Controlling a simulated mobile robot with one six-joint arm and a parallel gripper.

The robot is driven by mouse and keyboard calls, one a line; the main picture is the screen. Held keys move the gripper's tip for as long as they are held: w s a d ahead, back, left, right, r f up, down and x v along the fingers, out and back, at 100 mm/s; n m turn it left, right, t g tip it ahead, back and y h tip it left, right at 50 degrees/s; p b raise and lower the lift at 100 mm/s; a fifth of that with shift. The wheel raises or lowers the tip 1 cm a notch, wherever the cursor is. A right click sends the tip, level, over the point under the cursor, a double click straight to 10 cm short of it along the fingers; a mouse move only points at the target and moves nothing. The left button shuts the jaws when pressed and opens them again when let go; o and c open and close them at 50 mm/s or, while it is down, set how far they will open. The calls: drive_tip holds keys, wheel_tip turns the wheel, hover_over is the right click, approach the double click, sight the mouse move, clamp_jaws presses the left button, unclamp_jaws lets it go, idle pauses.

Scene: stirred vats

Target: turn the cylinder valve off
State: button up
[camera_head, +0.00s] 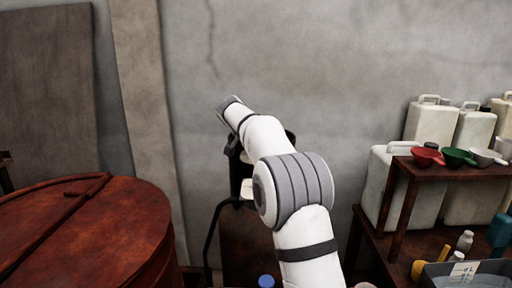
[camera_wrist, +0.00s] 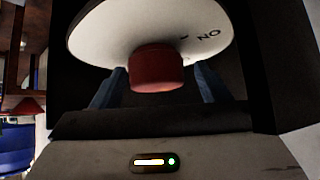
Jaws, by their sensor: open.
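In the wrist view a red knob (camera_wrist: 157,68) stands out from a white round plate (camera_wrist: 115,32). The plate carries the word "ON", upside down in this picture, and a short dark mark near it. I take the red knob to be the valve. My gripper (camera_wrist: 158,84) is open, with one bluish finger on each side of the knob and a dark gap showing between finger and knob. Whether the fingertips touch the plate cannot be told. In the head view my arm covers the knob, and the gripper's fingers cannot be made out.
A round red-brown vat lid (camera_head: 100,235) fills the lower left. A dark curved frame (camera_head: 211,235) stands beside my arm. On the right, a wooden shelf (camera_head: 455,172) bears small bowls, with pale jugs (camera_head: 432,122) behind it. A grey wall (camera_head: 300,60) closes the back.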

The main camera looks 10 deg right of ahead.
drive_tip(key=v, duration=0.7)
drive_tip(key=shift+s+r, duration=0.25)
drive_tip(key=shift+a, duration=0.15)
drive_tip(key=s+f+n+g+y, duration=0.1)
drive_tip(key=s+f, duration=0.5)
drive_tip(key=s, duration=0.8)
drive_tip(key=s+d+f+n+g+y, duration=0.1)
drive_tip(key=s+f+n+y, duration=0.2)
drive_tip(key=s, duration=1.2)
drive_tip(key=s+d+f+n+g+y+p, duration=0.1)
drive_tip(key=s+f+n, duration=0.4)
drive_tip(key=s+f, duration=0.5)
drive_tip(key=s+y, duration=0.1)
drive_tip(key=s, duration=0.3)
drive_tip(key=shift+s+d+g, duration=0.2)
drive_tip(key=shift+s+g, duration=0.2)
